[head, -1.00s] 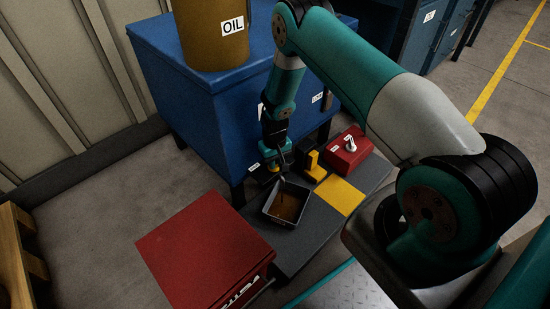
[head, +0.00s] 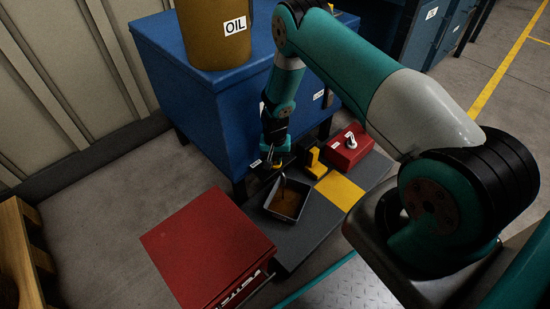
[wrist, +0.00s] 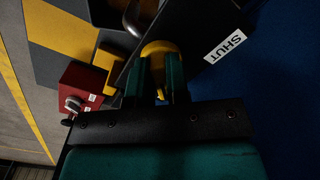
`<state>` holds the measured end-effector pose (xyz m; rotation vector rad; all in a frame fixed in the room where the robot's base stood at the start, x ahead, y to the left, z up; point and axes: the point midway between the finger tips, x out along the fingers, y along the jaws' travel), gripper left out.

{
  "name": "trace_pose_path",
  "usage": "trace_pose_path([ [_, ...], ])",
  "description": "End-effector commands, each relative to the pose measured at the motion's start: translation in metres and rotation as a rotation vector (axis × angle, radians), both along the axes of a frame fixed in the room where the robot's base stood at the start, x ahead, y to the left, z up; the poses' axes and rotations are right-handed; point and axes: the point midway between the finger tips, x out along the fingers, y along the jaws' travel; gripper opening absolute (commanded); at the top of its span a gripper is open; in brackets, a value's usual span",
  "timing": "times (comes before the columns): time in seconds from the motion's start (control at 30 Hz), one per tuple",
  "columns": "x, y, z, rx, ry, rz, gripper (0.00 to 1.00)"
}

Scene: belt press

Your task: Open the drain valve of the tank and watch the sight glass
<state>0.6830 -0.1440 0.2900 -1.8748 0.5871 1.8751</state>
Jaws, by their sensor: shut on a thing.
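The tank (head: 205,110) is a blue box on legs. The yellow valve handle (wrist: 159,48) shows at my fingertips in the wrist view, beside a label reading SHUT (wrist: 229,45). My gripper (wrist: 160,78) is shut on this handle. In the head view my gripper (head: 274,160) is low at the tank's front edge, and the handle is mostly hidden. A dark tray (head: 268,208) with brown liquid (head: 285,202) stands just below. A thin dark line runs down into it; I cannot tell if it is a stream. I cannot make out the sight glass.
A red box (head: 205,240) stands at front left. A smaller red box with a grey knob (head: 350,140) and a yellow block (head: 313,160) stand right of my gripper. A yellow patch (head: 340,192) marks the dark platform. An oil drum (head: 208,35) stands on the tank.

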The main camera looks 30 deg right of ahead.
Motion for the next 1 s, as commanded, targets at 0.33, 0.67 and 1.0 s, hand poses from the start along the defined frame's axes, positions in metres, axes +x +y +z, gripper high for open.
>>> trace_pose_path([
  [0.33, -0.001, 0.0, 0.0, -0.001, 0.003, -0.004, 0.23],
  [0.67, 0.0, 0.0, 0.0, 0.001, 0.001, -0.001, 0.41],
  [1.0, 0.001, 0.0, 0.051, 0.0, -0.002, -0.001, 0.41],
])
